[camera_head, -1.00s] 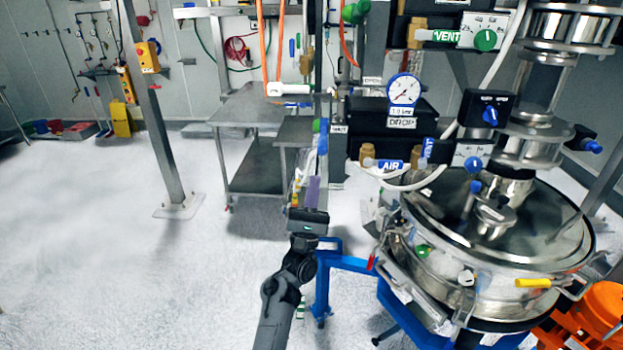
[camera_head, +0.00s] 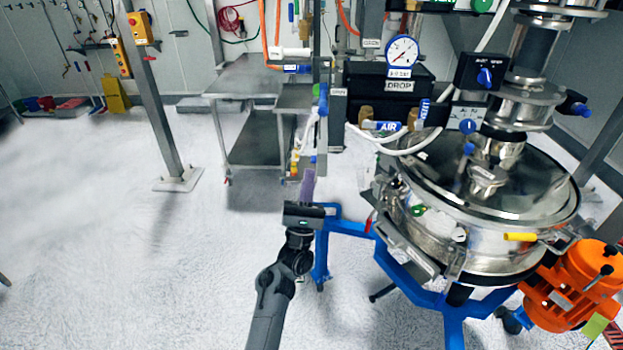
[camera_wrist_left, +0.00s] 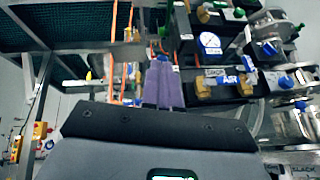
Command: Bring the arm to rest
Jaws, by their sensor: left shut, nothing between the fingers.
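My left arm comes up from the bottom of the head view, and its left gripper (camera_head: 307,186) points away from me. Its purple fingers stand together with nothing between them. In the left wrist view the purple fingers of the left gripper (camera_wrist_left: 163,84) are also side by side and empty. The gripper is in free space, left of the round steel sifter (camera_head: 480,195), and appears apart from it. My right gripper is not in view.
A blue stand (camera_head: 400,275) carries the sifter, with an orange motor (camera_head: 575,287) at right. A pressure gauge (camera_head: 402,51) and control boxes are above. A steel table (camera_head: 245,85) and grey post (camera_head: 165,120) stand behind left. The left floor is clear.

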